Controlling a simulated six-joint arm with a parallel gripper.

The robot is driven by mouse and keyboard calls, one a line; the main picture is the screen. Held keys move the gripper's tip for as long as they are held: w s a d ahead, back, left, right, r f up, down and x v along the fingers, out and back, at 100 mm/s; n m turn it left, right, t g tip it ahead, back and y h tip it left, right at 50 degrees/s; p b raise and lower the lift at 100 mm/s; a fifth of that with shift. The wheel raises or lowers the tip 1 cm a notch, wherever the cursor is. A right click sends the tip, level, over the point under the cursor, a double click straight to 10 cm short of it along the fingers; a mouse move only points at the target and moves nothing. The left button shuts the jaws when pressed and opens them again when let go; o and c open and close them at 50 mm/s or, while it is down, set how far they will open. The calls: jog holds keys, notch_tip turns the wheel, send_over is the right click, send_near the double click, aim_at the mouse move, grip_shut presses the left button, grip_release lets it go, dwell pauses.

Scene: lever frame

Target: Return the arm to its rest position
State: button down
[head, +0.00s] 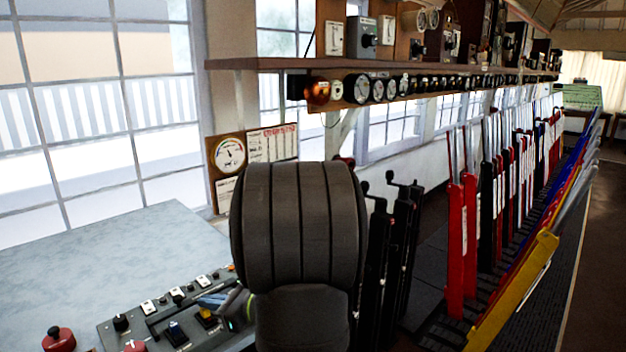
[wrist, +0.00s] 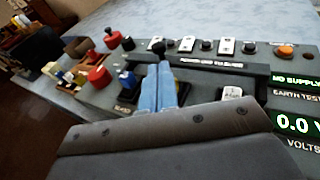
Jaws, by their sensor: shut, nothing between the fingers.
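My gripper (wrist: 160,70) shows in the wrist view as two blue fingers lying together, shut and empty. The fingers are over the grey control panel (wrist: 215,70). A black knob (wrist: 157,46) appears just beyond the fingertips; I cannot tell whether they touch it. In the head view my gripper (head: 208,300) is a small bluish shape low over the right part of the panel (head: 125,335). My own dark ribbed arm link fills the lower middle of the head view and hides part of what lies behind it.
The panel carries switches, red knobs (wrist: 97,76), an orange lamp (wrist: 285,51) and a voltage display (wrist: 295,124). It sits on a grey desk (head: 110,250). A row of levers (head: 470,230) stands at the right. A shelf (head: 400,67) with instruments hangs above.

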aim_at(182, 298)
jog(key=shift+x, duration=2.5)
